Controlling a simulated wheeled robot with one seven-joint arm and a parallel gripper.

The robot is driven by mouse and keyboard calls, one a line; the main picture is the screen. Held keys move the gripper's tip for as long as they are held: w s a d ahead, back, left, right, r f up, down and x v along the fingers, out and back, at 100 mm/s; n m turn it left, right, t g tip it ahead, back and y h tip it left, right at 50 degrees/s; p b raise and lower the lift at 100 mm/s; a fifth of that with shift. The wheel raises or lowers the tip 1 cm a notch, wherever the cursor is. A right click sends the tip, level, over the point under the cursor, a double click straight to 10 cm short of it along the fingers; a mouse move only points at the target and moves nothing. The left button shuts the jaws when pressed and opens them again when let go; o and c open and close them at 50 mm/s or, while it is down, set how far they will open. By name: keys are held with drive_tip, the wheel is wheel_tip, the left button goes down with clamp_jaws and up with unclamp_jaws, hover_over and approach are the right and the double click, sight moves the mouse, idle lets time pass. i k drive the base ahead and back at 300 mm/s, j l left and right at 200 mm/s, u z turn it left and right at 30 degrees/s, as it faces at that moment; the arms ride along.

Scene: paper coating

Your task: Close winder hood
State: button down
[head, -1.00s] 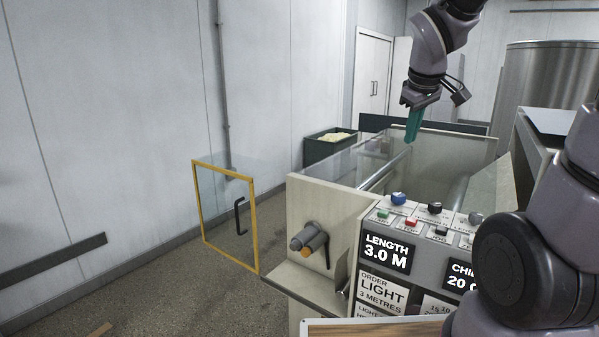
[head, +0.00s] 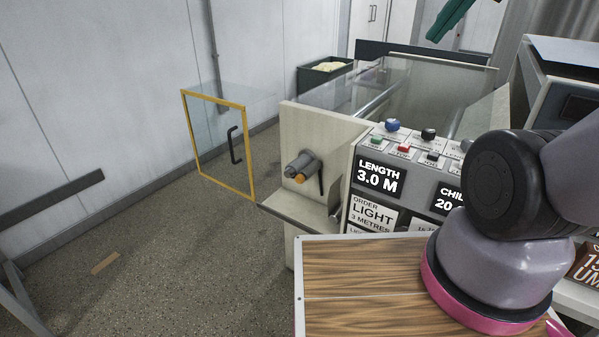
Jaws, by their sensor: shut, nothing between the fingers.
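The winder hood (head: 246,130) is a clear panel with a yellow frame and a black handle (head: 234,145). It stands swung out to the left of the machine, over the floor. The winder end (head: 303,166), with its grey shaft and orange tip, is uncovered on the pale machine side plate (head: 322,130). My gripper (head: 436,36) shows only as teal fingers at the top edge, shut and empty. It is above the far part of the machine, well apart from the hood; its wrist is out of frame.
A control panel (head: 385,185) with coloured buttons faces me. A wooden board (head: 360,280) and my own arm link fill the lower right. A dark bin (head: 325,72) stands behind the machine by the wall. The floor left of the machine is mostly clear.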

sight(183, 92)
drive_tip(key=i+j, duration=0.1)
drive_tip(key=j, duration=0.5)
drive_tip(key=i+j, duration=0.1)
drive_tip(key=j, duration=0.5)
drive_tip(key=i+j, duration=0.15)
drive_tip(key=j, duration=0.45)
drive_tip(key=i+j, duration=0.1)
drive_tip(key=j, duration=0.5)
drive_tip(key=i+j, duration=0.7)
drive_tip(key=j, duration=0.2)
drive_tip(key=i, duration=0.65)
drive_tip(key=l+z, duration=0.05)
